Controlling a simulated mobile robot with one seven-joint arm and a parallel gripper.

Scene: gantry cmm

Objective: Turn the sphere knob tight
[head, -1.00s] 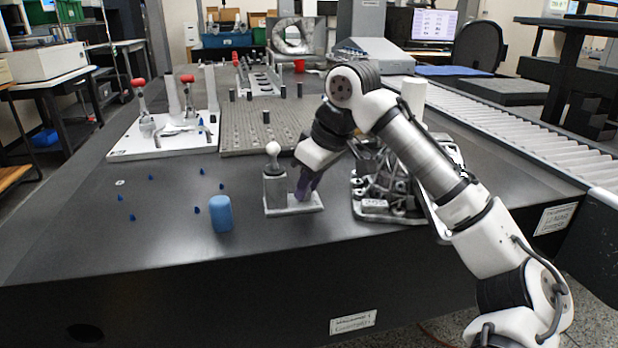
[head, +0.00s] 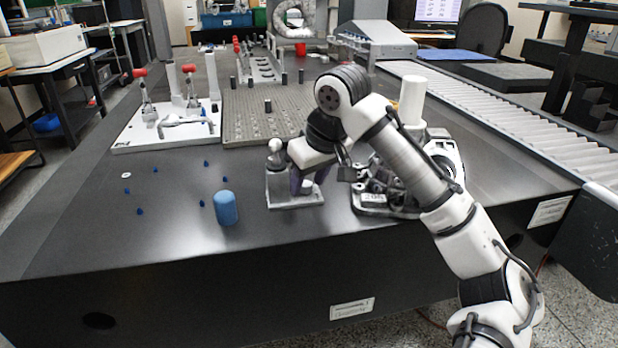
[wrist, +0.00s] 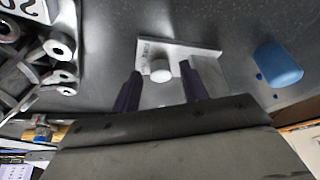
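The sphere knob (head: 275,146) is a small pale ball on top of a grey post. The post stands on a light grey base plate (head: 296,201) near the table's front edge. In the head view my gripper (head: 302,185) points down just right of the knob and post, its dark purple fingers above the plate. In the wrist view my gripper (wrist: 161,70) is open, and the pale round knob (wrist: 160,73) shows between the two finger lines. Nothing is gripped. I cannot tell whether the fingers reach the knob's height or touch it.
A blue cylinder (head: 226,208) stands left of the plate, with several small blue pieces around it. A metal casting (head: 372,202) sits close on the right. Behind are a perforated plate (head: 245,126) and a white board with red-handled clamps (head: 135,141). The left tabletop is mostly clear.

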